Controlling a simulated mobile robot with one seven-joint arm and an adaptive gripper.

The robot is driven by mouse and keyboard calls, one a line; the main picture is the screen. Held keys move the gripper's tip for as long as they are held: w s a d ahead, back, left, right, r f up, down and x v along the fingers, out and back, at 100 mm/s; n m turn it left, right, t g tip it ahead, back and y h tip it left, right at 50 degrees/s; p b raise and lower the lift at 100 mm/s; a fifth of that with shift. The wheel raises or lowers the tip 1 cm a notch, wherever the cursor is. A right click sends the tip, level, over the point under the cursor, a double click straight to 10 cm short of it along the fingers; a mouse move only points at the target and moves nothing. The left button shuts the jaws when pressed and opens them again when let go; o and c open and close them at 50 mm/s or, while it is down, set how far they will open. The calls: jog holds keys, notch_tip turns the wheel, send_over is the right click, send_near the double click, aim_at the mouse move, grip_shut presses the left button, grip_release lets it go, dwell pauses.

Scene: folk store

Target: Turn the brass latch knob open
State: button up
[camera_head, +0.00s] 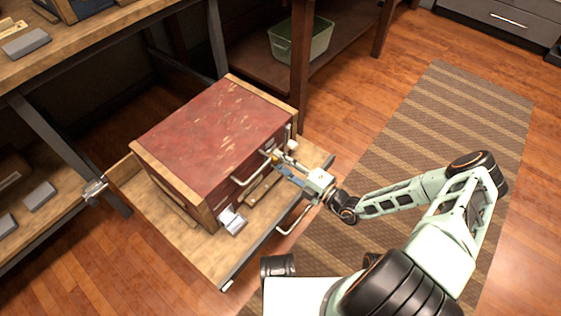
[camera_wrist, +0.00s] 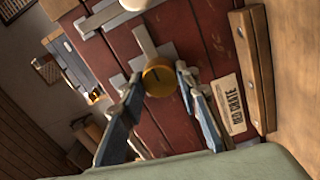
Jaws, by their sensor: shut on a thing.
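The red crate (camera_head: 215,125) has wooden trim and stands on a wooden pull-out tray (camera_head: 190,245). Its red front with a paper label (camera_wrist: 231,105) fills much of the wrist view. The round brass latch knob (camera_wrist: 160,77) sits on a grey metal plate on that front, with a dark slot across its face. My gripper (camera_wrist: 159,80) has one finger on each side of the knob and is shut on it. In the head view my gripper (camera_head: 276,162) reaches the crate's front from the right and hides most of the knob.
A pale bar handle (camera_head: 250,170) stands out from the crate front beside my gripper. The tray has its own curved handle (camera_head: 294,222). A workbench (camera_head: 90,40) and shelf stand behind, with a green bin (camera_head: 283,48).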

jog(key=o, duration=1.2)
jog(key=shift+c, duration=0.2)
jog(key=v, duration=0.7)
jog(key=shift+s+d, duration=0.15)
jog(key=shift+d, duration=0.05)
